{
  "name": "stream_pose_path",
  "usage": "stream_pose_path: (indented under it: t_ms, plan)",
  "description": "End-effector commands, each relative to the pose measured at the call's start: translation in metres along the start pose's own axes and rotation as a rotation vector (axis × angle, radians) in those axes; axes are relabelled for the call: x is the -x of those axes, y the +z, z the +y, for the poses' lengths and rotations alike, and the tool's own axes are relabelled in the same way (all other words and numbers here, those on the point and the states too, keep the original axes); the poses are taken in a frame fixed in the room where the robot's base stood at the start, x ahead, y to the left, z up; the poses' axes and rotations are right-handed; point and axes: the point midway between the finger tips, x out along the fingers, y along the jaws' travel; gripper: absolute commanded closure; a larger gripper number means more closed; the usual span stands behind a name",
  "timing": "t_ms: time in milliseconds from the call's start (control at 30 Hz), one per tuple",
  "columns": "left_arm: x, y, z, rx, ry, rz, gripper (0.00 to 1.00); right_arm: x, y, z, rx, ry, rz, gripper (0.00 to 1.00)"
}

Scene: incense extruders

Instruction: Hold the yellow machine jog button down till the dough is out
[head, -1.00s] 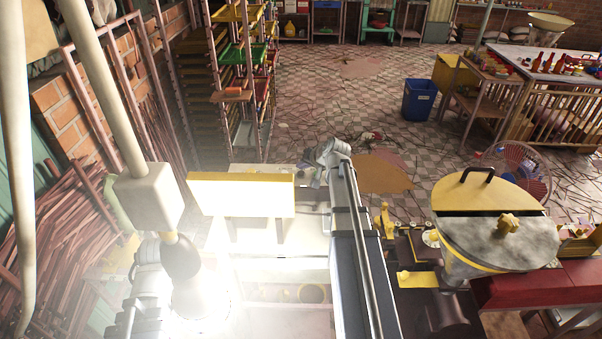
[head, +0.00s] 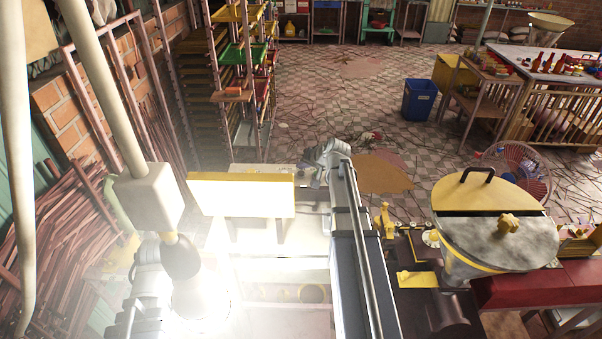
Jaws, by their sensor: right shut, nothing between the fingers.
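My right gripper (head: 313,179) is small in the head view, at the far end of my long arm. It is shut and empty, close to the right end of a yellow machine panel (head: 246,178). Glare from a lamp washes out the panel's front. I cannot make out the jog button or whether the gripper touches it. Another machine at the right has a round hopper (head: 500,240) with a yellow and grey lid. No dough can be made out. Grey jointed parts at the lower left are in glare, and no left gripper shows there.
The white lamp (head: 150,195) hangs at the left in front of the yellow panel. A tray rack (head: 240,55) stands behind. A blue bin (head: 419,100) and a table with bottles (head: 548,65) are at the back right.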

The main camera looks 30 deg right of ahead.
Motion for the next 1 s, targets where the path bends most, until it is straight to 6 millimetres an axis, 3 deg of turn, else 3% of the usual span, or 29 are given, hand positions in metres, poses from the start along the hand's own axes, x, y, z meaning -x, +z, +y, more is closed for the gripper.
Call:
stream_pose_path:
  t_ms: [1000]
  plan:
    - [-0.01, -0.001, 0.001, 0.0, 0.0, 0.0, 0.31, -0.007, 0.005, 0.005, 0.0, 0.0, 0.0, 1.0]
